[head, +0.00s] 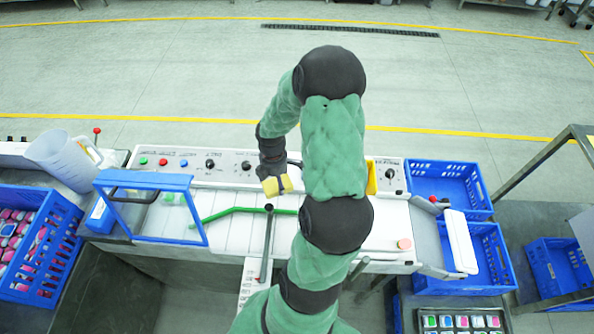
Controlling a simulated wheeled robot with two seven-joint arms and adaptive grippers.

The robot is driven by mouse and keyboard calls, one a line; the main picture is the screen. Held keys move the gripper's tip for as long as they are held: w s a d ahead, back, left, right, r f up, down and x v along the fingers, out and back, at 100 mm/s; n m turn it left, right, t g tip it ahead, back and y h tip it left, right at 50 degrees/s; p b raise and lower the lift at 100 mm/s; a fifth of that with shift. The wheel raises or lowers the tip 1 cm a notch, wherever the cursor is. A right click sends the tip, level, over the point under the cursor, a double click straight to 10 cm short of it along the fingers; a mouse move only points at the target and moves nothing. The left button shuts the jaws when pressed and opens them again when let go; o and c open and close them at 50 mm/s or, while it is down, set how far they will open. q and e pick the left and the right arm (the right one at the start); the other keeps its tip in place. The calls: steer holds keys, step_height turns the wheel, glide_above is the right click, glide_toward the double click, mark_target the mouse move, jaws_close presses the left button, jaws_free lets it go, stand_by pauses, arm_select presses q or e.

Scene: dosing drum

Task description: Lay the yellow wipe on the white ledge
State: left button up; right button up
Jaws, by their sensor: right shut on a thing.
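My right arm reaches up from the bottom and bends over the machine. My right gripper (272,174) is shut on the yellow wipe (278,186), which shows as a small folded yellow piece below the dark fingers. The wipe is over the white machine top, in front of the control panel. I cannot tell from this view whether it touches the surface. A long pale strip, perhaps the white ledge (228,186), runs along the foot of the panel; my arm hides part of it. My left gripper is out of view.
A control panel (225,163) with knobs and buttons stands behind the wipe. A green bar (235,212) and an upright dark lever (268,240) are close in front. A blue frame (145,181) stands left. Blue crates (448,168) flank the machine. Another yellow piece (372,178) shows right of my arm.

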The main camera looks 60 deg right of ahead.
steer(key=shift+s+d+m, duration=0.1)
steer(key=shift+s+m, duration=0.3)
steer(key=shift+s, duration=0.35)
steer(key=shift+w+d+f, duration=0.1)
steer(key=shift+d, duration=0.15)
steer(key=w+d+f, duration=0.2)
steer(key=d+f, duration=0.1)
steer(key=w+d+f, duration=0.2)
steer(key=d+f, duration=0.1)
steer(key=d, duration=0.1)
steer(key=w+d+f, duration=0.2)
steer(key=d+f, duration=0.1)
steer(key=d, duration=0.1)
steer(key=shift+w+d, duration=0.1)
steer(key=shift+w+d+f, duration=0.1)
steer(key=shift+d+f, duration=0.05)
steer(key=shift+f, duration=0.1)
step_height(320, 180, down, 3)
steer(key=shift+d+f, duration=0.1)
